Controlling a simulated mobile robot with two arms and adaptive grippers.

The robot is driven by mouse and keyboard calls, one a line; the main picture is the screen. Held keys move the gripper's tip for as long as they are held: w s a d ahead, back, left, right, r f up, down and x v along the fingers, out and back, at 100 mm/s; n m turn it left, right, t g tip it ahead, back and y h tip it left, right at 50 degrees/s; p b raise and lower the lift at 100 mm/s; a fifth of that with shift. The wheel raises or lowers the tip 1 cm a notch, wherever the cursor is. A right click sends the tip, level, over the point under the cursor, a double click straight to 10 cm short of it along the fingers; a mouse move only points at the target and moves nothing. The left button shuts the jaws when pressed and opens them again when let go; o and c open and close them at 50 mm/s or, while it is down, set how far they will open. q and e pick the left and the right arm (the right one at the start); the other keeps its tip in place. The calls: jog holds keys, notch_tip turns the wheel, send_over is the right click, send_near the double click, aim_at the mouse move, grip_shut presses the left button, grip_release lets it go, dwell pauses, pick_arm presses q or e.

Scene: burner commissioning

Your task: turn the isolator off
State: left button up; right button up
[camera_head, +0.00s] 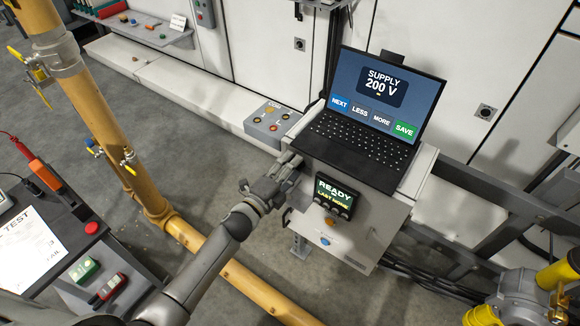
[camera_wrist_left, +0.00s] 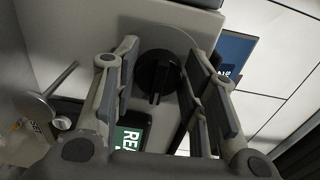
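The isolator is a black rotary knob (camera_wrist_left: 157,78) on a grey plate on the cabinet's side, in the left wrist view. Its raised grip bar runs roughly up and down in that picture. My left gripper (camera_wrist_left: 162,57) is open, with one finger on each side of the knob and gaps showing between pads and knob. In the head view my left gripper (camera_head: 287,166) is at the left side of the grey cabinet (camera_head: 345,240), and the knob is hidden there. I cannot tell how deep the fingers reach around the knob. My right gripper is not in view.
A laptop (camera_head: 378,110) reading SUPPLY 200 V stands on the cabinet. A display (camera_head: 333,195) reading READY is on its front. A grey button box (camera_head: 267,124) sits behind my gripper. Yellow pipes (camera_head: 110,120) stand at left; a bench with a test sheet (camera_head: 30,245) is lower left.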

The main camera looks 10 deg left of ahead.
pick_arm(q)
jog(key=shift+c, duration=1.2)
jog(key=shift+s+d+f+n+p, duration=0.1)
jog(key=shift+n+p, duration=0.4)
jog(key=shift+n, duration=2.45)
jog(key=shift+d+f+n+p, duration=0.15)
jog(key=shift+n+p, duration=0.4)
jog(key=shift+n, duration=2.45)
jog(key=shift+s+f+n+p, duration=0.1)
jog(key=shift+n+p, duration=0.4)
jog(key=shift+n, duration=2.45)
jog(key=o, duration=1)
jog(key=shift+w, duration=0.1)
